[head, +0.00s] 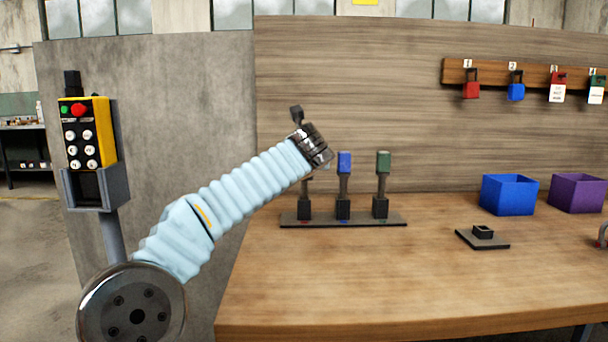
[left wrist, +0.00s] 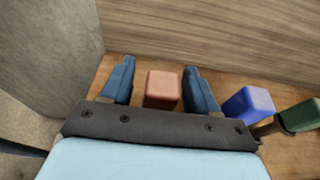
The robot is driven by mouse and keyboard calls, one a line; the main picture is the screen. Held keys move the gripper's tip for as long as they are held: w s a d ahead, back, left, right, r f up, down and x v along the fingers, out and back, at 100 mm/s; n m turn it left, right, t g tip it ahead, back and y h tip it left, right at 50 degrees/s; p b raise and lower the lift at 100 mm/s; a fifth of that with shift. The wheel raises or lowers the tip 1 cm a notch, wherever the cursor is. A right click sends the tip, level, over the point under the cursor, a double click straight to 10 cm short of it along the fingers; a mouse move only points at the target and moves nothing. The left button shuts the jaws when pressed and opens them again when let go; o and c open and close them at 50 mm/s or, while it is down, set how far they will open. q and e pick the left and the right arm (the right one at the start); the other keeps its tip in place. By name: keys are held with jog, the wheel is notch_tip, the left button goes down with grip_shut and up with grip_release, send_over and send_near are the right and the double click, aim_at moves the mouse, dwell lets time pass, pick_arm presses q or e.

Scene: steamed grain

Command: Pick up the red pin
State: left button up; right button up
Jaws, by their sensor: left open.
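The red pin (left wrist: 163,88) shows its square red top between the two blue fingers of my left gripper (left wrist: 159,66) in the left wrist view. The fingers are open, one on each side, with a gap to the pin on both sides. In the head view my left wrist hides the pin's top; its lower part stands in the left socket of a dark rack (head: 393,219). A blue pin (head: 344,163) and a green pin (head: 383,163) stand upright in the rack to its right. My right gripper is not in view.
Blue (head: 509,195) and purple (head: 578,193) boxes stand at the table's back right. A small black socket plate (head: 482,237) lies in front. Padlocks hang from a wooden rail (head: 490,77) above. A button box (head: 86,135) stands left. The table front (head: 340,280) is clear.

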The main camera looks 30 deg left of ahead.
pick_arm(q)
jog(key=shift+c, duration=0.4)
grip_shut()
jog(key=shift+r, duration=0.15)
jog(key=r+p, duration=0.1)
jog(key=r, duration=0.2)
jog(key=r+p, duration=0.2)
jog(key=r, duration=0.2)
jog(key=shift+s+d, duration=0.15)
jog(key=shift+s, duration=0.05)
jog(key=s+d+b, duration=0.3)
jog(key=s+d, duration=0.6)
jog(key=s, duration=0.5)
notch_tip(320, 180, up, 6)
jog(key=p, duration=0.3)
jog(key=shift+s+r, duration=0.15)
jog(key=shift+s, duration=0.3)
